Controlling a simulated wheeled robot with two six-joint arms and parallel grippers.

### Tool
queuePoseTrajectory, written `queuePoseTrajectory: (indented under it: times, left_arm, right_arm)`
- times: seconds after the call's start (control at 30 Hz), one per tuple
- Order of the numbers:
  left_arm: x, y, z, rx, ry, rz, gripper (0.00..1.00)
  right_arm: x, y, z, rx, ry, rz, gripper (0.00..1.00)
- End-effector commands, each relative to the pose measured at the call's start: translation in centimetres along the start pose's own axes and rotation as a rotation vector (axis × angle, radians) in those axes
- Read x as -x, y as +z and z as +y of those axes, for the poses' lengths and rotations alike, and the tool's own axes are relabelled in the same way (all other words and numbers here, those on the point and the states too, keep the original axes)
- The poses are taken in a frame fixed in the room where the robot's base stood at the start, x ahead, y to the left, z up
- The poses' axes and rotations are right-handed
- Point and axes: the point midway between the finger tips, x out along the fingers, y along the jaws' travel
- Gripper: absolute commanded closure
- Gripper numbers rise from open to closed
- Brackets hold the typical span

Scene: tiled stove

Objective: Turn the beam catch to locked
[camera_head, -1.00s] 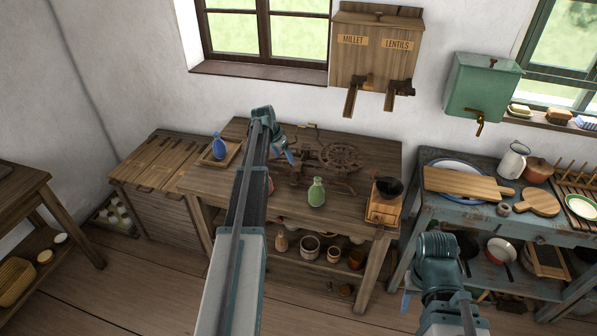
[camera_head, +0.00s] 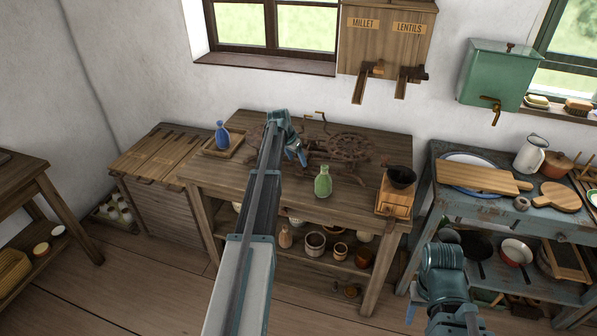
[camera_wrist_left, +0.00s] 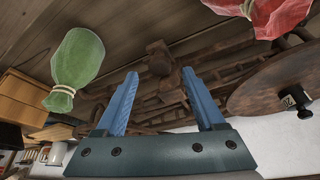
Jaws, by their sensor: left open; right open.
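A rusty iron scale-like mechanism (camera_head: 348,147) with a round openwork plate stands on the wooden table. My left gripper (camera_head: 302,157) is over the table at the mechanism's left side. In the left wrist view, the open blue fingers (camera_wrist_left: 159,73) point at the rusty bars and a small brown block (camera_wrist_left: 160,58), with nothing between them. I cannot tell for sure which part is the beam catch, or whether the fingers touch anything. My right gripper (camera_head: 411,312) is low at the lower right, off the table, and open.
A green sack (camera_head: 323,182) stands in front of the mechanism; a red sack (camera_wrist_left: 268,14) shows in the wrist view. A wooden grinder (camera_head: 395,192) stands at the table's right end.

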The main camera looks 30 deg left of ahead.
Motion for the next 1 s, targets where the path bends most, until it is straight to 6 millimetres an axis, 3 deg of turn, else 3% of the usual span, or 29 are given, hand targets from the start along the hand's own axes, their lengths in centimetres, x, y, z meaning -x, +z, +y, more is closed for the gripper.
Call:
queuePoseTrajectory:
  times: [0.03,0.2,0.57,0.9,0.97,1.0]
  left_arm:
    - [-1.5,0.2,0.0,-0.001,0.000,0.000,0.29]
    - [-3.1,0.1,0.0,-0.001,0.000,0.000,0.29]
    - [-3.4,0.0,0.0,0.000,0.000,0.000,0.29]
    - [-3.4,0.0,0.0,0.000,0.000,0.000,0.88]
    - [-3.4,0.0,0.0,0.000,0.000,0.000,0.99]
    - [-3.4,0.0,0.0,0.000,0.000,0.000,1.00]
  right_arm:
    - [-1.4,-0.1,-0.1,0.000,0.000,0.000,0.50]
    - [-2.9,-0.2,-0.3,0.000,0.000,0.000,0.50]
    - [-3.1,-0.2,-0.3,0.000,0.000,0.000,0.50]
    - [-3.1,-0.2,-0.3,0.000,0.000,0.000,0.50]
    - [-3.1,-0.2,-0.3,0.000,0.000,0.000,0.50]
    - [-3.1,-0.2,-0.3,0.000,0.000,0.000,0.50]
